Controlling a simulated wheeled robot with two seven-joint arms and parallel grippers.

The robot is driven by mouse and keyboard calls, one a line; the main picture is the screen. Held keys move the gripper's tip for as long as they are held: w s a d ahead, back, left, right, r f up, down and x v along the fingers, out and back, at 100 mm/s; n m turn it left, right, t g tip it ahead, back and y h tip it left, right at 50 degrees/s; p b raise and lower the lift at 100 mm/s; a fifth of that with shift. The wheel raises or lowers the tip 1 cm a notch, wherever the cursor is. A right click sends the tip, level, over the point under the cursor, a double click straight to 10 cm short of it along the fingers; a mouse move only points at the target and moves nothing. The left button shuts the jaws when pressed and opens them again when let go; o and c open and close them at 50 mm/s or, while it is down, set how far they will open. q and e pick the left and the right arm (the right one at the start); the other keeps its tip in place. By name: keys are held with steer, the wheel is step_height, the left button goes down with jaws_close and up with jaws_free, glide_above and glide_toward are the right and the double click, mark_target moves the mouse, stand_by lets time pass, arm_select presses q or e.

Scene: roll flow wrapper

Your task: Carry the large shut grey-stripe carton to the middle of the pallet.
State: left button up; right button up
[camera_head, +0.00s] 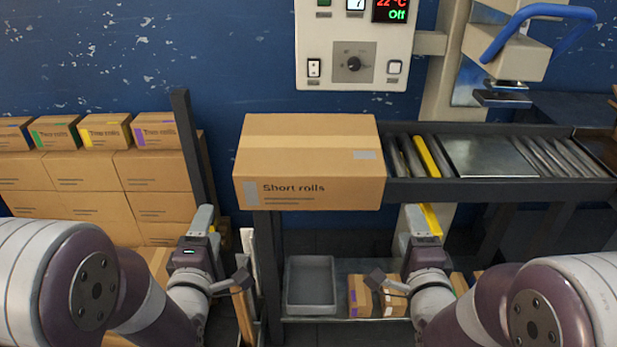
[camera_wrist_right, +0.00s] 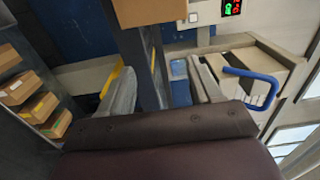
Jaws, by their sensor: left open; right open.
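The large shut carton (camera_head: 310,155), marked "Short rolls" with a grey stripe at its front left edge, sits upright on the left end of the roller conveyor. Its underside edge also shows at the top of the right wrist view (camera_wrist_right: 150,12). My left gripper (camera_head: 222,248) is open and empty, below and left of the carton. My right gripper (camera_head: 396,250) is open and empty, below and right of it; its spread fingers show in the right wrist view (camera_wrist_right: 160,90). Neither touches the carton. I cannot make out the pallet.
The conveyor (camera_head: 485,192) runs right from the carton, under a blue-handled machine (camera_head: 525,50). A dark post (camera_head: 187,140) stands left of the carton, beside stacked cartons (camera_head: 80,185). A grey tray (camera_head: 311,287) and small cartons (camera_head: 361,297) are on the lower shelf. A control panel (camera_head: 352,45) hangs above.

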arm_select(q)
steer(key=shift+w+r, duration=0.1)
steer(key=shift+w, duration=0.05)
arm_select(e)
steer(key=shift+w, duration=0.15)
arm_select(q)
steer(key=w+d, duration=0.1)
steer(key=w, duration=1.2)
steer(key=shift+w+d, duration=0.3)
steer(key=shift+w, duration=0.1)
arm_select(e)
steer(key=w+a, duration=0.1)
steer(key=w, duration=1.2)
steer(key=shift+w+a, duration=0.25)
steer(key=shift+w, duration=0.15)
arm_select(q)
steer(key=shift+d, duration=0.35)
arm_select(e)
steer(key=shift+a, duration=0.4)
